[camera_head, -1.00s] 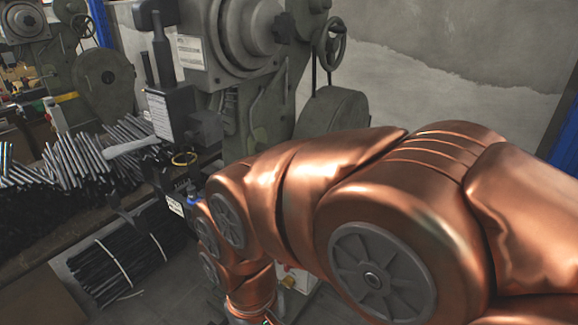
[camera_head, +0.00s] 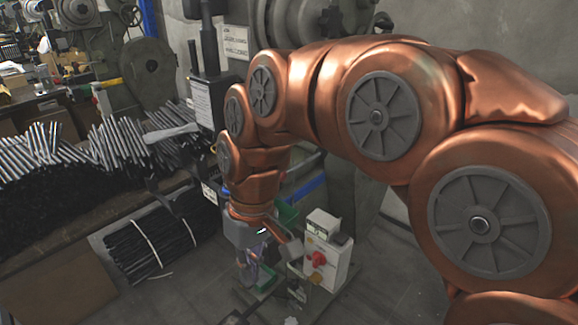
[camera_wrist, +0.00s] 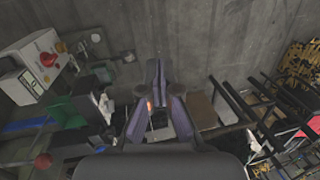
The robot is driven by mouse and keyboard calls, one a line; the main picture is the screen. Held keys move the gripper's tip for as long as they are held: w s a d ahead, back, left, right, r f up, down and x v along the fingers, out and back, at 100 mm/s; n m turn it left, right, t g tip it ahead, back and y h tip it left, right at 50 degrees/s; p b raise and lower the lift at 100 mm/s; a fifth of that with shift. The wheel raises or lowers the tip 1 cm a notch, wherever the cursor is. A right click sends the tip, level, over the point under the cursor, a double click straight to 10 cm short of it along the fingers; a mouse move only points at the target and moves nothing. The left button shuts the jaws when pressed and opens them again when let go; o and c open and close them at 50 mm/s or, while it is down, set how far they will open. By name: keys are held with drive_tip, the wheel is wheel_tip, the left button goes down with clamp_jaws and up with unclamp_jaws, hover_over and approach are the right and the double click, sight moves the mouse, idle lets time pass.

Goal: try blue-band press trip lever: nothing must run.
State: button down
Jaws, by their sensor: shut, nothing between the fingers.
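My gripper (camera_head: 250,268) hangs below my copper arm in the head view, left of a control box (camera_head: 328,255) with a red knob. In the wrist view its fingers (camera_wrist: 157,72) are together with nothing between them, and it touches no lever that I can see. The press (camera_head: 205,100) stands behind my arm, largely hidden. A blue strip (camera_head: 304,192) shows beneath the arm; I cannot tell whether it is the press's band. A red ball (camera_wrist: 42,160) shows at the lower left of the wrist view; I cannot tell whether it belongs to the trip lever.
The control box also shows in the wrist view (camera_wrist: 30,85), at upper left. A bench at left bears many loose metal rods (camera_head: 120,143); a tied rod bundle (camera_head: 150,246) lies below. Another press (camera_head: 148,72) stands behind. Dark bars (camera_wrist: 262,112) are at right in the wrist view.

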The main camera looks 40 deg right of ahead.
sight(299, 164)
drive_tip(key=w+d+r+t+y, duration=0.1)
drive_tip(key=w+d+r, duration=0.2)
drive_tip(key=w, duration=0.2)
drive_tip(key=w+d+r+n+y, duration=0.1)
drive_tip(key=w+d+r, duration=0.2)
drive_tip(key=w, duration=0.3)
drive_tip(key=w+d+r+t+y, duration=0.1)
drive_tip(key=w+d+r, duration=0.1)
drive_tip(key=w+d, duration=0.25)
drive_tip(key=w+d+t, duration=0.1)
drive_tip(key=w+d, duration=0.1)
drive_tip(key=d, duration=0.8)
drive_tip(key=w+d+m+t+b, duration=0.1)
drive_tip(key=w+d+t, duration=0.1)
drive_tip(key=d, duration=0.9)
drive_tip(key=shift+w+d+r, duration=0.3)
drive_tip(key=shift+w+r, duration=0.05)
drive_tip(key=shift+w, duration=0.2)
drive_tip(key=p+x, duration=0.2)
drive_tip(key=x, duration=1.2)
drive_tip(key=shift+w, duration=0.25)
drive_tip(key=shift+a+r, duration=0.1)
drive_tip(key=shift+r, duration=0.05)
